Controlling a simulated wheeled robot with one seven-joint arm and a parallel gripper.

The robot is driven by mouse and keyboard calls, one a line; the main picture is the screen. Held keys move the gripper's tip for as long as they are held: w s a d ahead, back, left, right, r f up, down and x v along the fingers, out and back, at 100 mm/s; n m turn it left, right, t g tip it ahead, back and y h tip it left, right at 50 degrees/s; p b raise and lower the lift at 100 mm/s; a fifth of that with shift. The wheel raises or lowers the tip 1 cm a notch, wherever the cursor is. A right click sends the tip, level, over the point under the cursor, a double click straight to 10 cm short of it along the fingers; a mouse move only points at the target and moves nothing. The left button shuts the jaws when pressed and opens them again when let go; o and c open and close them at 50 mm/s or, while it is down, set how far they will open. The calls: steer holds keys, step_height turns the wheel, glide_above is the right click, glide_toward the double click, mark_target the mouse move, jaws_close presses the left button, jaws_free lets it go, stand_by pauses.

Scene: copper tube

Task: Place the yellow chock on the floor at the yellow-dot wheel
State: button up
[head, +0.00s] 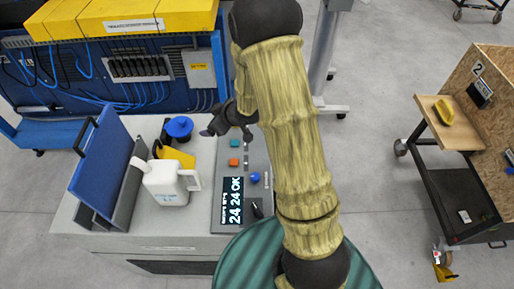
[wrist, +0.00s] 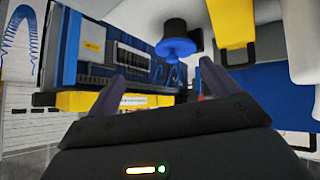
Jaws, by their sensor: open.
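A yellow chock (head: 446,110) sits on the wooden shelf of the cart at the right of the head view. A second yellow piece (head: 444,272), which looks like another chock, is on the floor by the cart's lower wheel (head: 438,258). That wheel shows a small red and white mark. My gripper (head: 227,134) is open and empty above the grey bench, far left of the cart. Its two fingers also show apart in the wrist view (wrist: 163,72).
A blue workbench (head: 110,70) stands behind. The floor (head: 375,190) between bench and cart is clear.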

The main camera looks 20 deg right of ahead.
steer(key=s+d+r+m+g+h, duration=0.2)
steer(key=s+d+r+m+h, duration=0.4)
steer(key=s, duration=0.4)
steer(key=s+r+m+g+y, duration=0.1)
steer(key=s+r+m+g, duration=0.2)
steer(key=s, duration=0.9)
steer(key=shift+d+r, duration=0.15)
steer(key=shift+d, duration=0.3)
steer(key=c, duration=1.2)
